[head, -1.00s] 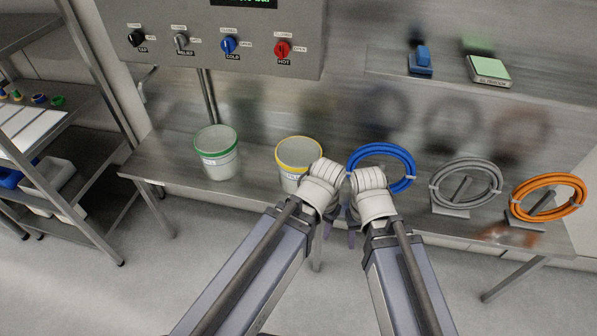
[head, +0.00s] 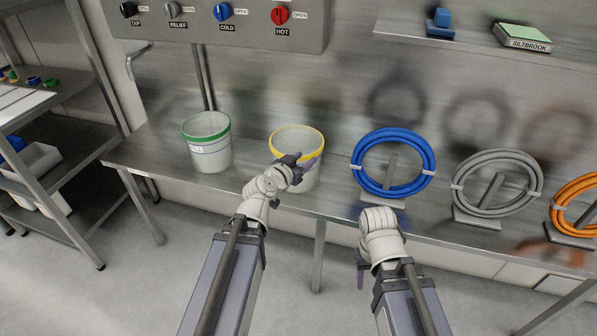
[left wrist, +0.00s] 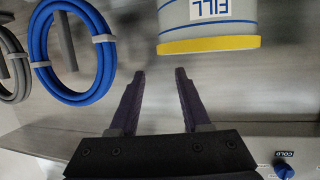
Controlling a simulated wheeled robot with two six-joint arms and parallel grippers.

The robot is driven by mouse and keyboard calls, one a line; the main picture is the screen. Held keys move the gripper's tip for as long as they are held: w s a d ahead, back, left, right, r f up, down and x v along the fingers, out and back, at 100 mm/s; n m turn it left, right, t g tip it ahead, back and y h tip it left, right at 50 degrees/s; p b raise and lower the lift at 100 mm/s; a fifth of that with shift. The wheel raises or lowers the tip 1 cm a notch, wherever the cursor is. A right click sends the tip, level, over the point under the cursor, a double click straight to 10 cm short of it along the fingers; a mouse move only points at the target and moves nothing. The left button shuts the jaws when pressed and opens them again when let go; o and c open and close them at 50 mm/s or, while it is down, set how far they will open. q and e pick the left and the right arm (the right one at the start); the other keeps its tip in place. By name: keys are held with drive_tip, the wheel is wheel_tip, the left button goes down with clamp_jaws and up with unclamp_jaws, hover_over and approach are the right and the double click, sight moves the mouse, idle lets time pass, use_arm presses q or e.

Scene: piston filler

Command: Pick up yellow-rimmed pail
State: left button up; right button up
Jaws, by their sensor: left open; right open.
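The yellow-rimmed pail (head: 297,139) stands upright on the steel bench, an open white bucket with a yellow rim. My left gripper (head: 301,163) is open in front of it and hides part of its near side. In the left wrist view, which looks upside down, the pail (left wrist: 208,28) with its FILL label is at the upper right. The open left fingers (left wrist: 160,74) point towards the pail's side of the picture, with nothing between them. My right gripper (head: 361,272) hangs in front of the bench edge, below the blue hose, with its fingers pointing down.
A green-rimmed pail (head: 208,150) stands to the left. A blue hose coil (head: 428,160), a grey one (head: 528,180) and an orange one (head: 561,212) stand on the right. The control panel (head: 210,35) hangs above. Bare bench (head: 243,176) lies between the pails.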

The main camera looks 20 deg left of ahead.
use_arm(q)
drive_tip(key=shift+a+f+b+x, duration=0.1)
drive_tip(key=shift+b+x, duration=0.9)
drive_tip(key=shift+x, duration=2.05)
drive_tip(key=shift+a+f+b+x, duration=0.15)
drive_tip(key=shift+b+x, duration=0.8)
drive_tip(key=shift+x, duration=2.1)
drive_tip(key=shift+s+r, duration=0.1)
clamp_jaws()
